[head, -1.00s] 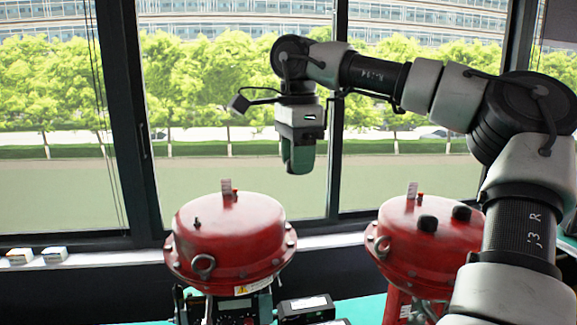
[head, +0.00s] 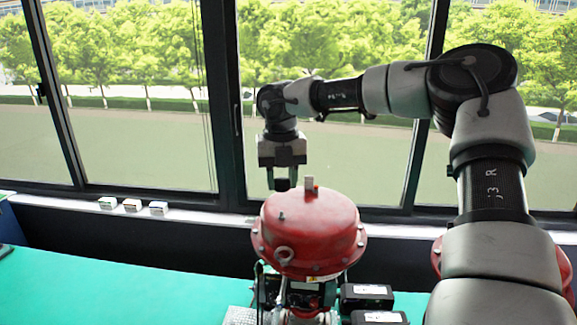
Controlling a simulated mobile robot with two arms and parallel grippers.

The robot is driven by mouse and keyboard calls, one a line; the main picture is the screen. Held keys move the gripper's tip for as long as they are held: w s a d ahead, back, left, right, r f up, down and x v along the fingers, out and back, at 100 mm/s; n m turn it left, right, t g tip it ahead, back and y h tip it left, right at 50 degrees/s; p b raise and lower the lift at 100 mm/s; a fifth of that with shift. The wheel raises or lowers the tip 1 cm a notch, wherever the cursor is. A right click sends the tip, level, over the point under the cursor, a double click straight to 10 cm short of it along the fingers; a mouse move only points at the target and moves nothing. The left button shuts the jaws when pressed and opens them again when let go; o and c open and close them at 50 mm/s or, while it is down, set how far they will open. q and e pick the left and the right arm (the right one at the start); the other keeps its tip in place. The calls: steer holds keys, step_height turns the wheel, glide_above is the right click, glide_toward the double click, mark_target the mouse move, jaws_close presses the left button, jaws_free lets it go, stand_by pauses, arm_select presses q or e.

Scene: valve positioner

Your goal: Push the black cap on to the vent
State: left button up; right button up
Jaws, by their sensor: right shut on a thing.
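The red domed actuator (head: 312,240) stands in the middle of the head view. A small dark stub (head: 282,216) on its top left may be the vent. My right gripper (head: 281,184) points down above and apart from this stub, roughly in line with it in the picture. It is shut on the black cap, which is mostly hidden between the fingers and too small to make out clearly. My left gripper is not in view.
A small upright pale and red fitting (head: 310,184) stands on the dome, close right of the gripper. Black boxes (head: 367,297) lie right of the actuator base. A second red actuator (head: 437,258) is mostly hidden behind my right arm. The green bench (head: 110,290) is clear at left.

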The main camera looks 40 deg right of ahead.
mark_target(282, 216)
steer(key=shift+f+b, duration=1.25)
steer(key=shift+f, duration=1.5)
steer(key=shift+f+b, duration=0.1)
steer(key=shift+b, duration=0.45)
steer(key=shift+f, duration=0.1)
steer(key=shift+b, duration=0.55)
steer(key=shift+f+b, duration=0.55)
steer(key=shift+f, duration=0.05)
steer(key=o, duration=1)
